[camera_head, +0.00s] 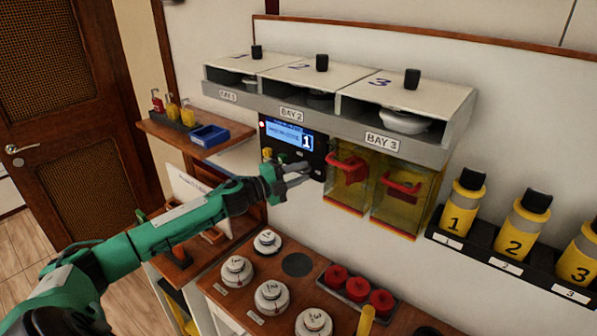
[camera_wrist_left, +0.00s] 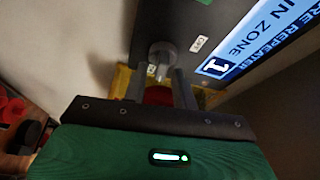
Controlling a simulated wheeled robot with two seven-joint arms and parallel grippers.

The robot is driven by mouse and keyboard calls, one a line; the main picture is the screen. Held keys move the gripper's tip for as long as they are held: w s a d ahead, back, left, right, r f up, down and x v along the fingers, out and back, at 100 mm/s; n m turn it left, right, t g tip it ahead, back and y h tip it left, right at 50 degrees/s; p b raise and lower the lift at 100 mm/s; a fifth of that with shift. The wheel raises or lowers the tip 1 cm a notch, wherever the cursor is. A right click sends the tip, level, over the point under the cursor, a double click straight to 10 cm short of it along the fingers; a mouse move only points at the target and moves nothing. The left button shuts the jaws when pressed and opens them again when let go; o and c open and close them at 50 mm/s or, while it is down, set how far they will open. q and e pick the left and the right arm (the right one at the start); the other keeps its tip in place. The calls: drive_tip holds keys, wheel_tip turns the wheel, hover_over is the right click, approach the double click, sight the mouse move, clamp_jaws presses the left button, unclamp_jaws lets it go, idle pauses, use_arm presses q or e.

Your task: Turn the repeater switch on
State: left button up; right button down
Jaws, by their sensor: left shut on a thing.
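The repeater panel (camera_head: 288,138) is a dark wall box with a lit blue screen showing a "1". In the left wrist view the screen (camera_wrist_left: 258,45) reads "REPEATER" and "IN ZONE". A round grey switch with a small lever (camera_wrist_left: 162,53) sits on the panel beside the screen, with small white labels near it. My left gripper (camera_head: 303,174) is at the panel's lower right. In the wrist view its two fingers (camera_wrist_left: 160,78) are at the switch, shut on its lever; the exact contact is partly hidden. My right gripper is not in view.
Yellow clear-fronted boxes with red handles (camera_head: 403,188) hang just right of my gripper. The white BAY shelf (camera_head: 340,115) overhangs the panel. Below is a wooden bench (camera_head: 228,300) with white detectors and red pieces. Yellow numbered cylinders (camera_head: 463,205) stand at right.

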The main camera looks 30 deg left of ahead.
use_arm(q)
drive_tip(key=shift+m+g+p, duration=0.3)
drive_tip(key=shift+m, duration=0.5)
drive_tip(key=shift+f, duration=0.15)
drive_tip(key=o, duration=0.6)
